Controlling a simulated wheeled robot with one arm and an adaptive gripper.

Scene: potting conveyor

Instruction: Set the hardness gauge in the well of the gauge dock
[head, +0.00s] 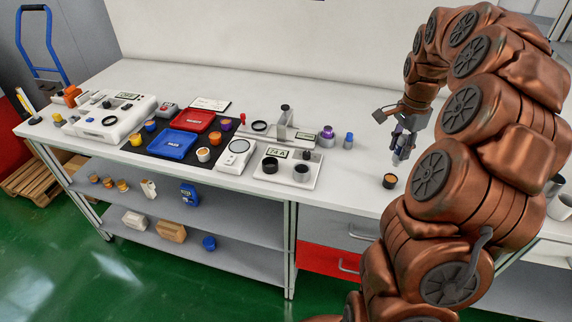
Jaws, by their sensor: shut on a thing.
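My gripper (402,148) is at the right of the bench, above the worktop. It is shut on a small grey-violet thing, mostly hidden by the fingers, which looks like the hardness gauge. A small dark cup with an orange-brown top (390,181) stands on the worktop just below the gripper. The likely gauge dock (285,180) is a white plate left of the gripper, with a display reading 74 A. Two black round parts (270,165) stand on the plate; I cannot tell which is the well.
A purple-topped part (327,132) and a blue-topped part (349,140) stand between dock and gripper. A grey stand (284,122) rises behind the dock. Left are a white round-faced device (236,156), a blue tray (172,144) and a red tray (194,120). The worktop behind is clear.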

